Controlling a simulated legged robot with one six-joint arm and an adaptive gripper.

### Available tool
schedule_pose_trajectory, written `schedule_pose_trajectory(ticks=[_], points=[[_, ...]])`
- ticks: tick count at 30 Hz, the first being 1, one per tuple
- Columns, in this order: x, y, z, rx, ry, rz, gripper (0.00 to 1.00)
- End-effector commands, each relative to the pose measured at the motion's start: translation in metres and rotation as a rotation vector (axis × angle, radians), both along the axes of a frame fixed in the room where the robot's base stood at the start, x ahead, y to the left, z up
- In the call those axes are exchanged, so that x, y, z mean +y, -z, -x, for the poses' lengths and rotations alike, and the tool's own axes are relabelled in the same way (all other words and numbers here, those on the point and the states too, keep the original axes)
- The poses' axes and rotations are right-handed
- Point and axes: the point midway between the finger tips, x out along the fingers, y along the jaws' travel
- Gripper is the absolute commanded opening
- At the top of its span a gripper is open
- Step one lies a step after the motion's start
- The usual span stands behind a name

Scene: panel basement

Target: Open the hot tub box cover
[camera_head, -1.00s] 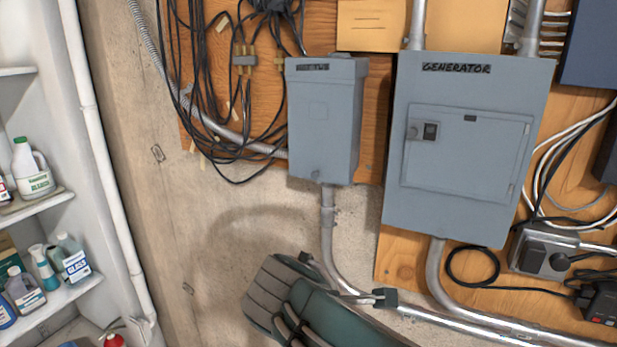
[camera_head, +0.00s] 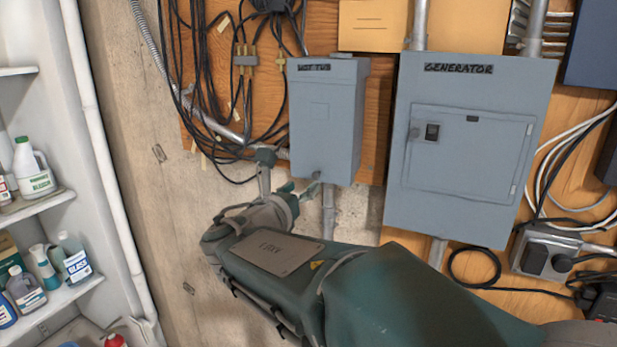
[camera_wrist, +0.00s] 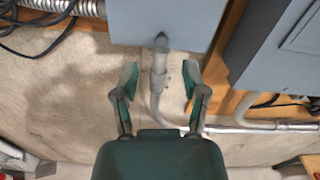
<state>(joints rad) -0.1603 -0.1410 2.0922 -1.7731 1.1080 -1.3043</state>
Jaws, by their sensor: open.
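The hot tub box (camera_head: 327,120) is a grey metal box on the wall with a dark "HOT TUB" label at its top. Its front cover is closed, with a small knob (camera_head: 317,176) at its bottom edge. My gripper (camera_head: 290,170) is just below and left of the box's lower edge, empty. In the wrist view my gripper (camera_wrist: 158,80) is open, its two green fingertips spread on either side of the conduit. There the box's lower part (camera_wrist: 190,22) fills the top, and the knob (camera_wrist: 162,40) sits above and between the fingertips.
The generator panel (camera_head: 465,210) is close on the right. A conduit (camera_head: 328,205) runs down from the hot tub box. Black cables (camera_head: 200,70) hang on the left. A shelf with bottles (camera_head: 35,205) stands at far left. Bare wall lies left of my arm.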

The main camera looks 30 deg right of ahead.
Motion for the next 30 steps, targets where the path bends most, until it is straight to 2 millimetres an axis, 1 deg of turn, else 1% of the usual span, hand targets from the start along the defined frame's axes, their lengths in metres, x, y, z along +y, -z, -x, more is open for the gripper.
schedule_pose_trajectory(ticks=[1, 3, 9, 13, 21, 23, 24, 25, 30], points=[[-0.010, 0.001, -0.006, 0.001, 0.005, 0.000, 0.57], [-0.020, 0.000, -0.014, 0.002, 0.004, 0.000, 0.57], [-0.041, 0.000, -0.031, 0.000, 0.002, -0.002, 0.57], [-0.047, 0.000, -0.036, 0.000, 0.001, -0.001, 0.57], [-0.048, 0.000, -0.037, -0.001, -0.001, -0.002, 0.57], [-0.048, 0.000, -0.037, -0.001, -0.001, -0.002, 0.30], [-0.048, 0.000, -0.037, -0.001, -0.001, -0.002, 0.12], [-0.047, 0.000, -0.037, -0.001, 0.000, -0.002, 0.00], [-0.047, 0.000, -0.037, -0.001, -0.001, -0.002, 0.00]])
